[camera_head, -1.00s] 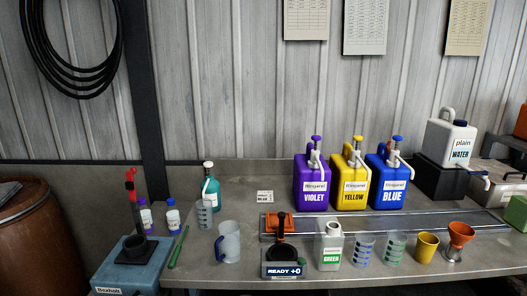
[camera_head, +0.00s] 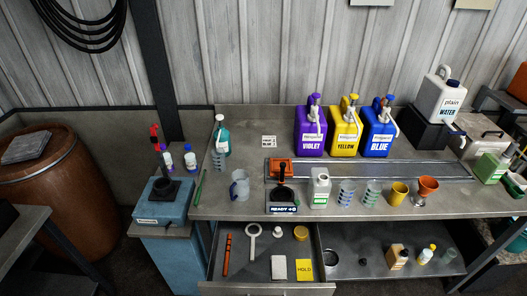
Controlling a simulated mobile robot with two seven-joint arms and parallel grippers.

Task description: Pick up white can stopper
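A small white can (camera_head: 320,189) with a green label reading GREEN stands upright on the bench, near the front edge at the middle. A pale stopper or cap (camera_head: 321,172) seems to sit on its neck; it is too small to tell its exact shape. Neither of my grippers shows in this view.
A black-handled device (camera_head: 282,198) with a READY display stands left of the can; ribbed clear cups (camera_head: 346,193) stand right. Violet (camera_head: 310,140), yellow (camera_head: 345,140) and blue (camera_head: 378,140) dispensers stand behind. Below, an open drawer (camera_head: 268,288) holds tools and cards.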

